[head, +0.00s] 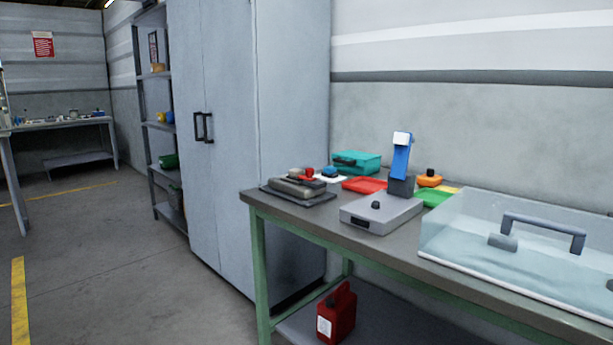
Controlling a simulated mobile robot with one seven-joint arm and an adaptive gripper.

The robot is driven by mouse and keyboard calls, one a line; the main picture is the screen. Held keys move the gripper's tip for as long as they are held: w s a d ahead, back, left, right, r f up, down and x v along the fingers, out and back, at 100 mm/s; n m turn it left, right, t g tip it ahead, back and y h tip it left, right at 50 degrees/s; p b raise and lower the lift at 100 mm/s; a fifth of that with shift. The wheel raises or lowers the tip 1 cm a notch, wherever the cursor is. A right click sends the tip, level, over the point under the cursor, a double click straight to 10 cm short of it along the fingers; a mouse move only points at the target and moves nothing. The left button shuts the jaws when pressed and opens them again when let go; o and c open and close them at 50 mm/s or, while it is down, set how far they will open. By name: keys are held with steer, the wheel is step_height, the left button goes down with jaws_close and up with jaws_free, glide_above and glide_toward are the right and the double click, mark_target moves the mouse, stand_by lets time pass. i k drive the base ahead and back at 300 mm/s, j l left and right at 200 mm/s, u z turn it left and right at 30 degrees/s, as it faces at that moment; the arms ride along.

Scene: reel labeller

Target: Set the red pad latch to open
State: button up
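A flat red pad (362,184) lies on the workbench (290,213), behind the grey box and in front of the teal case. I cannot make out a latch on it, so its setting cannot be told. A smaller red piece (309,172) shows further left, near a dark grey device (298,189); it is too small to tell what it is. My gripper is not in view.
A grey box with a black knob (381,214), a blue upright device (400,163), an orange knobbed piece (430,179) and a teal case (357,161) crowd the bench. A clear cover (465,222) fills its right end. A red canister (336,313) stands below. Floor at left is free.

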mark_target(309, 174)
steer(key=i+j+z, duration=0.3)
steer(key=i+j, duration=0.55)
steer(key=i, duration=0.15)
